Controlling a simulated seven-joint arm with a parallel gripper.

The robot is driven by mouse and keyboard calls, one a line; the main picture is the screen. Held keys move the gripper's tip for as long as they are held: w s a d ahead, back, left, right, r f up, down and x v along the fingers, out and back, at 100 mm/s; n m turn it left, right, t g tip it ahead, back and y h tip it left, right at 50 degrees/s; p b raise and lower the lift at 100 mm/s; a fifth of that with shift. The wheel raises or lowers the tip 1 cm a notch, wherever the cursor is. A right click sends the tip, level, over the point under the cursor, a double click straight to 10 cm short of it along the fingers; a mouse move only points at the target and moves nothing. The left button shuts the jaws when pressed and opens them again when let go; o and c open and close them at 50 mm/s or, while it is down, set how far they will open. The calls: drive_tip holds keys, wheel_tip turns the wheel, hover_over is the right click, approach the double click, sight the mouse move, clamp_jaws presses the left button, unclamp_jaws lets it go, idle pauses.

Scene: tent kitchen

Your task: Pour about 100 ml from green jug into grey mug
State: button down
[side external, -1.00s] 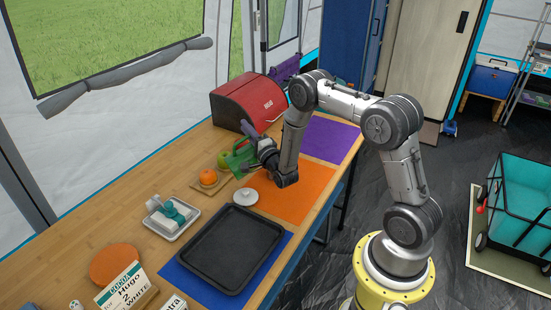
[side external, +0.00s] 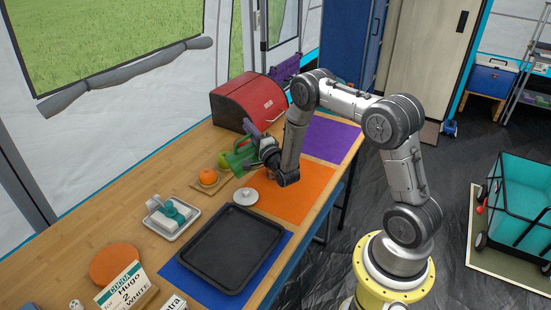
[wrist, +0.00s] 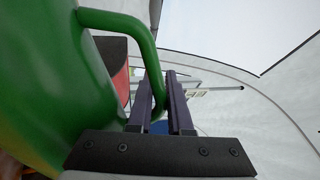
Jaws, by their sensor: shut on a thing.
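The green jug (side external: 241,157) is at the far part of the table, left of my wrist in the side view. My gripper (wrist: 168,105) is shut on the jug's handle (wrist: 150,50), which passes between the two purple fingers in the wrist view. The jug's green body (wrist: 45,85) fills the left of that view. My gripper (side external: 257,148) partly covers the jug in the side view. I cannot tell whether the jug is clear of the table or how full it is. I cannot make out the grey mug in either view.
An orange fruit (side external: 208,177) and a green fruit (side external: 224,160) lie beside the jug. A red bread bin (side external: 240,104) stands behind. A white disc (side external: 245,196), a black tray (side external: 230,248) and a small tray (side external: 172,232) with a teal-topped item are nearer. The orange mat (side external: 297,200) has bare room.

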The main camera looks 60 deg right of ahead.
sight(243, 138)
drive_tip(key=shift+s+d+r, duration=0.1)
drive_tip(key=shift+d+r, duration=0.05)
drive_tip(key=shift+d, duration=0.1)
idle(0.3)
drive_tip(key=shift+a, duration=0.3)
drive_tip(key=w+a+n, duration=0.1)
drive_tip(key=n, duration=0.1)
drive_tip(key=a+f+n+y, duration=0.1)
drive_tip(key=shift+w+a+n, duration=0.25)
drive_tip(key=shift+w+n, duration=0.1)
drive_tip(key=shift+n, duration=0.05)
drive_tip(key=shift+w+a+f+n, duration=0.1)
drive_tip(key=shift+a+f+n, duration=0.1)
drive_tip(key=shift+n, duration=0.2)
drive_tip(key=shift+w+a+n+y, duration=0.3)
drive_tip(key=shift+a+n+y, duration=0.1)
drive_tip(key=shift+n, duration=0.5)
drive_tip(key=shift+a+n, duration=0.15)
drive_tip(key=shift+n, duration=0.15)
